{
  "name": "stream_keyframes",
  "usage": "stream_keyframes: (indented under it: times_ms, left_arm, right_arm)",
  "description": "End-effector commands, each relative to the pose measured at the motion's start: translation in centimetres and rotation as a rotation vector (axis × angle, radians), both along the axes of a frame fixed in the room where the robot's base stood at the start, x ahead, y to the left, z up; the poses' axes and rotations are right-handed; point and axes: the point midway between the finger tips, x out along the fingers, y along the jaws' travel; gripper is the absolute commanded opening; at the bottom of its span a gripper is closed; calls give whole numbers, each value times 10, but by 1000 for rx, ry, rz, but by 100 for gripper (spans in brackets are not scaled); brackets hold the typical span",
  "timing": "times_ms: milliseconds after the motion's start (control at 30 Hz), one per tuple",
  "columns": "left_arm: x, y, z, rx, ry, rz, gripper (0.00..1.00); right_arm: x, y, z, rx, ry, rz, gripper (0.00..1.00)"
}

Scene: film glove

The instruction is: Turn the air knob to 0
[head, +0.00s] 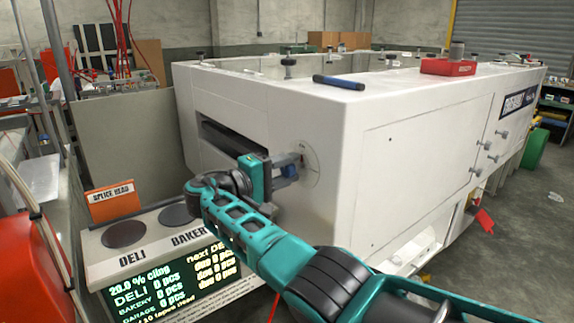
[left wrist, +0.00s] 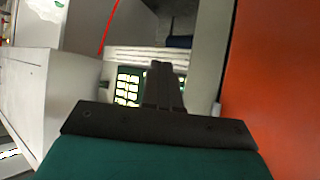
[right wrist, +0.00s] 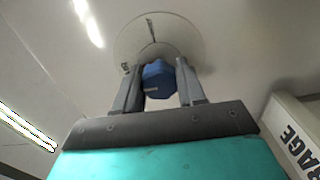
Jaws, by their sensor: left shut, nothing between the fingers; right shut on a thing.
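The air knob (right wrist: 158,80) is blue and sits on a round pale dial plate (right wrist: 178,38) on the white machine's end face. In the right wrist view my right gripper (right wrist: 160,88) has its two fingers on either side of the knob, shut on it. In the head view the right gripper (head: 292,170) reaches the dial plate (head: 312,165), and its fingers hide most of the knob. The dial's markings are too small to read. My left gripper (left wrist: 165,85) shows only in the left wrist view, its fingers together and empty.
The white machine (head: 400,130) fills the middle, with a dark slot (head: 230,142) left of the dial. A blue-and-black tool (head: 339,82) and a red block (head: 447,67) lie on top. A counter with a green display (head: 175,285) stands below left. An orange surface (left wrist: 275,80) is beside the left gripper.

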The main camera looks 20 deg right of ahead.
Motion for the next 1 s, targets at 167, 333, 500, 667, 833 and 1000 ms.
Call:
stream_keyframes:
  times_ms: [167,333,500,667,833,1000]
  left_arm:
    - [0,2,1,1,-1,6,0]
    - [0,3,0,2,0,8,0]
    - [0,3,0,3,-1,8,0]
    - [2,2,0,3,-3,7,0]
    - [2,2,2,2,-4,6,0]
    - [3,0,3,-1,-8,4,0]
  right_arm:
    - [1,0,2,-14,30,2,9]
    - [1,0,1,-17,40,2,9]
    - [1,0,1,-17,40,2,9]
    - [1,0,1,-17,38,2,43]
    - [1,0,1,-16,39,1,60]
    - [0,0,0,-15,39,1,65]
